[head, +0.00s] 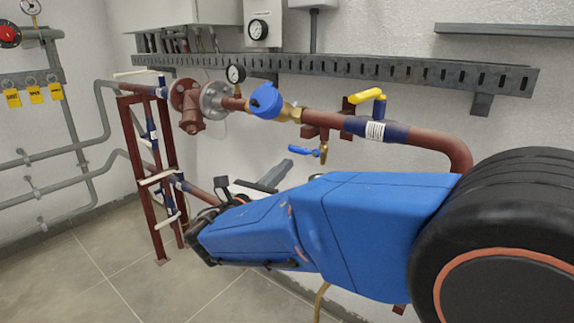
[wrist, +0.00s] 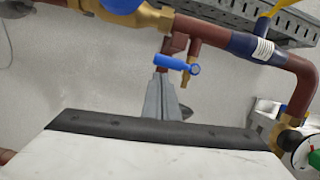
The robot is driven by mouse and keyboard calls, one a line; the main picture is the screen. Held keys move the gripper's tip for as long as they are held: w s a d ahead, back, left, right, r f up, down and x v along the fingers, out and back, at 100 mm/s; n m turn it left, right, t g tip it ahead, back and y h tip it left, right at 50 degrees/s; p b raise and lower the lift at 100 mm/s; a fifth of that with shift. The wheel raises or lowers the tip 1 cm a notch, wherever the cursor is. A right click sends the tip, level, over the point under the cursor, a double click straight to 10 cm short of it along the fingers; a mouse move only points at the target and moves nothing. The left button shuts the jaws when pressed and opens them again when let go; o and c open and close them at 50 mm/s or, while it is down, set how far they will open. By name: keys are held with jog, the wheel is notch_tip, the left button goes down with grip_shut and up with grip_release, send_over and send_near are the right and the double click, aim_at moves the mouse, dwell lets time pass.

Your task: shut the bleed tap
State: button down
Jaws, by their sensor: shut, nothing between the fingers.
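The bleed tap has a small blue lever (head: 304,151) on a brass body (head: 323,152), hanging under the red-brown pipe. In the wrist view the lever (wrist: 170,62) lies nearly level, crosswise to the vertical outlet, with brass (wrist: 186,78) at its right end. My gripper (head: 286,165) is shut and empty. Its grey fingers point up toward the lever's free left end. In the wrist view the fingertips (wrist: 161,80) appear just below that end; I cannot tell whether they touch it.
A yellow-handled valve (head: 379,105) sits on the pipe to the right. A blue round meter (head: 266,101) and a dial gauge (head: 236,74) are to the left. A slotted grey cable tray (head: 400,70) runs along the wall above. A red frame (head: 150,175) stands at left.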

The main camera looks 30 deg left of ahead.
jog(key=v, duration=1.5)
